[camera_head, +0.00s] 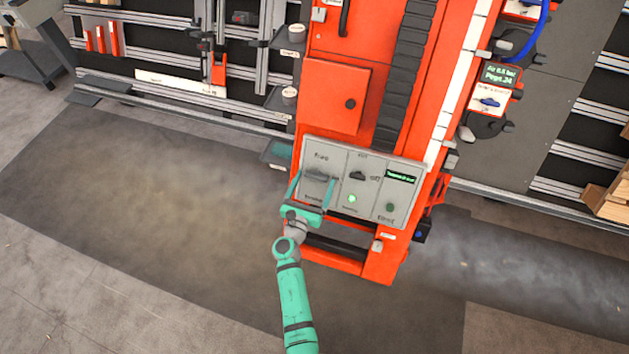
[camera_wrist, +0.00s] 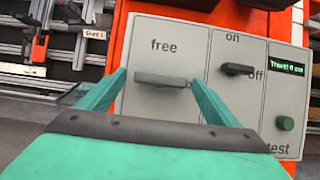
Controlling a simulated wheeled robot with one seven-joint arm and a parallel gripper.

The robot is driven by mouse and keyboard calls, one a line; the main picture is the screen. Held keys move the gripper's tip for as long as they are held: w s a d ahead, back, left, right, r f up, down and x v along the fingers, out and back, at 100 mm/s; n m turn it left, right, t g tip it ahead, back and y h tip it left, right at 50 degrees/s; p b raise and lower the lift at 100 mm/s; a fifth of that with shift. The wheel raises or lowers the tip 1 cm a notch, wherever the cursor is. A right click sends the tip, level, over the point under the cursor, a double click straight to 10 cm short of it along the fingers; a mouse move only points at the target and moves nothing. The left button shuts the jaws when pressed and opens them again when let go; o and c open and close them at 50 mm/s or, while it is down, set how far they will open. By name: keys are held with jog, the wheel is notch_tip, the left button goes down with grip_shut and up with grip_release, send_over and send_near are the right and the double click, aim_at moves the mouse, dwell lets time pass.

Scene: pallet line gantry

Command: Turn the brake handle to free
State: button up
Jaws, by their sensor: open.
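The brake handle (camera_wrist: 162,80) is a dark grey bar on the left section of the light grey control panel (camera_head: 331,202). It lies about level, below the word "free". My gripper (camera_head: 315,185) is open in front of this section, and its teal fingers stand to the left and right of the handle in the wrist view (camera_wrist: 159,80). I cannot tell whether either finger touches it. In the head view the handle shows between the fingers, and the lower label there is partly covered by my gripper.
Right of the handle are an on/off switch (camera_wrist: 237,70), a green test button (camera_wrist: 285,123) and a small display (camera_wrist: 287,66). The panel sits on a tall orange column (camera_head: 372,110). Open floor (camera_head: 150,200) lies to the left.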

jog(key=shift+w+d, duration=0.15)
jog(key=shift+w, duration=0.25)
jog(key=c, duration=1.1)
jog(key=shift+o, duration=0.2)
